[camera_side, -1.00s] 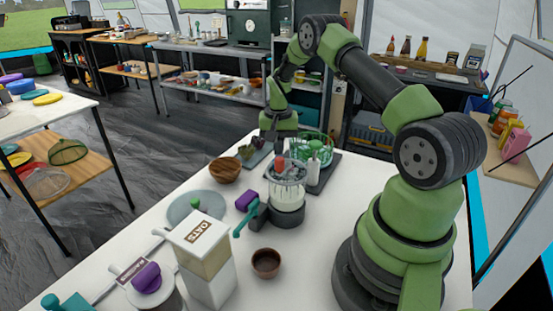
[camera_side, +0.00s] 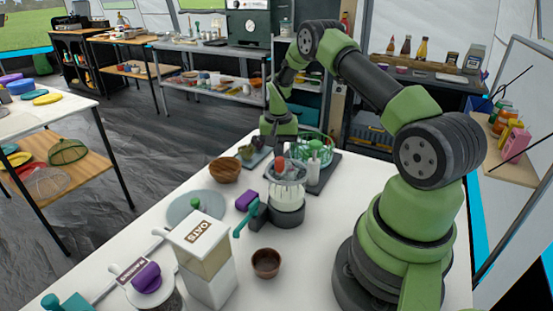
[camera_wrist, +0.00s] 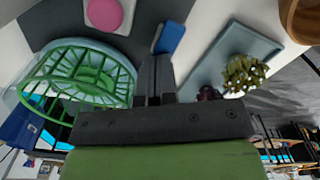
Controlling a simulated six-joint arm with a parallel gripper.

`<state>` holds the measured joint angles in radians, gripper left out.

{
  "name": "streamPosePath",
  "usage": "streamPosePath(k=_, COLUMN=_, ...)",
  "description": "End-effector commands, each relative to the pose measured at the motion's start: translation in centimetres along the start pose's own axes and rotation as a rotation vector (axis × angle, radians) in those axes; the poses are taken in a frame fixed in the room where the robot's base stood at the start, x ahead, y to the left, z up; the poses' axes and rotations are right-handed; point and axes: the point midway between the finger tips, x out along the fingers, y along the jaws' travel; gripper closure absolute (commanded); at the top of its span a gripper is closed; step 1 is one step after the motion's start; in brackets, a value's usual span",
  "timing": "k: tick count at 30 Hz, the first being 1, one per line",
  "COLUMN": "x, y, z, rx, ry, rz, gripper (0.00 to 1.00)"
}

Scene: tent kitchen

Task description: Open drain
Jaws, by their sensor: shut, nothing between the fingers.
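A green wire rack in a pale blue basin (camera_wrist: 75,85) stands at the left of the wrist view. In the side view the green rack (camera_side: 318,138) is partly hidden behind a white bottle. A small blue lever-like piece (camera_wrist: 169,37) sticks out beside the basin, just past my fingertips; I cannot tell whether it is the drain's lever. My gripper (camera_wrist: 155,62) is shut and empty, its fingertips close to the blue piece. I cannot tell whether they touch it.
A grey-blue tray (camera_wrist: 210,60) with a leafy cluster (camera_wrist: 243,74) lies right of my fingers. A wooden bowl (camera_side: 224,170) is nearby. A dark mat (camera_side: 327,175) lies under the rack, with a pink round thing (camera_wrist: 104,12) above it. The appliance and oats container (camera_side: 205,260) stand nearer.

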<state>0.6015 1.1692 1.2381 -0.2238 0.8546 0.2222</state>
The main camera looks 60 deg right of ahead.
Motion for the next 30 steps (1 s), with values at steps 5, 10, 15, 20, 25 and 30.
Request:
streamPosePath(k=5, x=-1.4, y=0.0, z=0.0, rx=-0.001, ry=0.002, rz=-0.001, gripper=1.00)
streamPosePath(k=10, x=-2.8, y=0.0, z=0.0, rx=-0.001, ry=0.002, rz=-0.001, gripper=1.00)
streamPosePath(k=15, x=-4.2, y=0.0, z=0.0, rx=0.000, ry=0.002, rz=0.000, gripper=1.00)
streamPosePath(k=20, x=-5.6, y=0.0, z=0.0, rx=-0.001, ry=0.002, rz=-0.001, gripper=1.00)
streamPosePath(k=25, x=-6.7, y=0.0, z=0.0, rx=-0.001, ry=0.001, rz=0.000, gripper=1.00)
streamPosePath(k=30, x=-7.0, y=0.0, z=0.0, rx=-0.001, ry=0.000, rz=0.000, gripper=1.00)
